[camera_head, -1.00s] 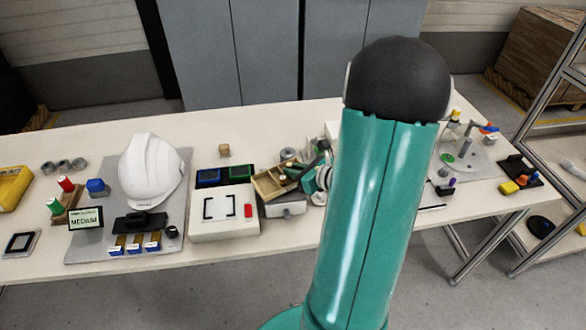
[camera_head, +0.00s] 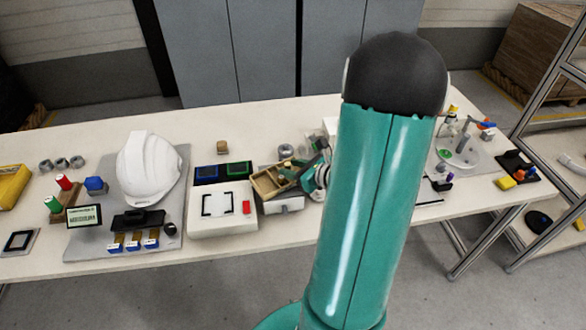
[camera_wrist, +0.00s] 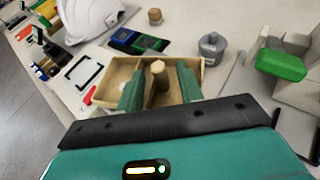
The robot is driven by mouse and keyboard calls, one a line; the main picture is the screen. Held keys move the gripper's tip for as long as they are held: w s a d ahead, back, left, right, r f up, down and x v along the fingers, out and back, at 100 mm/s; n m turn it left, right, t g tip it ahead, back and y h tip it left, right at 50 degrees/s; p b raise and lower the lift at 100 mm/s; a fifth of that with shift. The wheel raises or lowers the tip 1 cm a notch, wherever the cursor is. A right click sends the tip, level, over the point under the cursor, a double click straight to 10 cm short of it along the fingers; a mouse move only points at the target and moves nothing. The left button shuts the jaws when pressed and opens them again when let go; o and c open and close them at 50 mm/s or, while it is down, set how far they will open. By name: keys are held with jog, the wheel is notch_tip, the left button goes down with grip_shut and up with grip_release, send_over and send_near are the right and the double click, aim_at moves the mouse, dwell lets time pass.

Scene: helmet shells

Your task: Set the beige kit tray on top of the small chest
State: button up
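The beige kit tray (camera_head: 264,189) is an open wooden box at the middle of the table. It appears tilted in the head view, above and left of the small grey chest (camera_head: 292,204). I cannot tell whether it rests fully on the chest's top. In the wrist view the tray (camera_wrist: 114,75) has a round upright wooden post (camera_wrist: 158,68) in its middle. My gripper (camera_wrist: 158,82) has its two green fingers inside the tray, one on each side of the post, with gaps showing. The chest is mostly hidden under the tray.
A white case (camera_head: 222,222) stands close left of the chest. Blue and green bins (camera_head: 222,173) lie behind it. A white helmet (camera_head: 150,170) stands further left. A grey round weight (camera_wrist: 212,46) and a green-topped object (camera_wrist: 282,65) are near the tray's right.

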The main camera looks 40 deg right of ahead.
jog(key=v, duration=1.2)
jog(key=w+a+r+n+g+y, duration=0.2)
jog(key=a+r+n+g+y, duration=0.1)
jog(key=a+n, duration=0.6)
jog(key=w+a+r+n+g+y, duration=0.2)
jog(key=a+n+g, duration=0.2)
jog(key=a+n, duration=0.5)
jog(key=s+a+r+n+h, duration=0.2)
jog(key=a+r+n+h, duration=0.1)
jog(key=a+n, duration=0.3)
jog(key=s+a+r+n+h, duration=0.2)
jog(key=a+r+n, duration=0.4)
jog(key=n, duration=0.4)
jog(key=shift+a+r+n+g+h, duration=0.2)
jog(key=shift+a+n+g+h, duration=0.15)
jog(key=shift+h, duration=0.35)
